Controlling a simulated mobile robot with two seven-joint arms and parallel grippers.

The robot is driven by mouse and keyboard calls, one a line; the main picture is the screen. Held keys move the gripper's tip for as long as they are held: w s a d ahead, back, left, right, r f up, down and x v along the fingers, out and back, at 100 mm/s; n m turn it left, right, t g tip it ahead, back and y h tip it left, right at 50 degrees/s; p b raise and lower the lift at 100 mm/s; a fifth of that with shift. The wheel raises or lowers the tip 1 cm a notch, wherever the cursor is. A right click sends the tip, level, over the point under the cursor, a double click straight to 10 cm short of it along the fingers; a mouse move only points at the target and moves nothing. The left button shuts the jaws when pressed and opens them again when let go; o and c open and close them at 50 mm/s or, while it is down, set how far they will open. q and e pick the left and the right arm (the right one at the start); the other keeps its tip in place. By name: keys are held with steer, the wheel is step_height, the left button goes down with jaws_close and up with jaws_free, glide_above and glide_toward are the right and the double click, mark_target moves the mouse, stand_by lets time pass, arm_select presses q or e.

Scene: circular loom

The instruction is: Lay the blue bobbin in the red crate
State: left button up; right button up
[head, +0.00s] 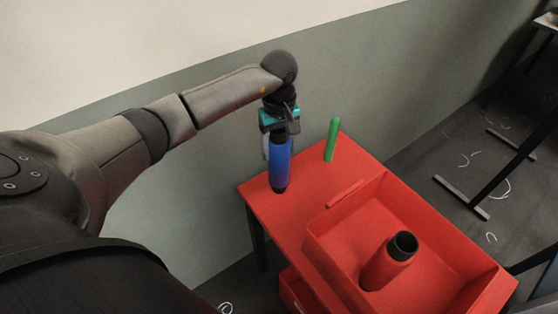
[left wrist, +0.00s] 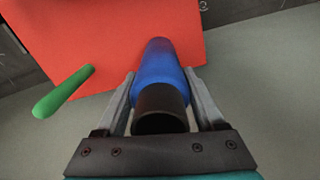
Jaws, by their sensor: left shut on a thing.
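The blue bobbin (head: 280,163) has dark ends and stands upright over the back left part of the red table. My left gripper (head: 279,140) is above it, pointing down, and is shut on its upper part. In the left wrist view the blue bobbin (left wrist: 160,82) sits between both fingers of my left gripper (left wrist: 161,95). I cannot tell whether its lower end touches the table. The red crate (head: 335,262) is at the right front of the table and holds a red bobbin (head: 388,264) with a dark top, standing tilted. My right gripper is not in view.
A green peg (head: 332,139) stands on the red table (head: 262,208) behind the crate, right of the blue bobbin; it also shows in the left wrist view (left wrist: 62,92). A grey wall is close behind the table. Dark metal frames stand at the right.

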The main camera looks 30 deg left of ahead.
arm_select(q)
jaws_close()
steer(key=shift+r, duration=0.15)
steer(key=shift+r+p, duration=0.35)
steer(key=shift+r, duration=0.15)
step_height(320, 180, up, 18)
steer(key=p, duration=1.2)
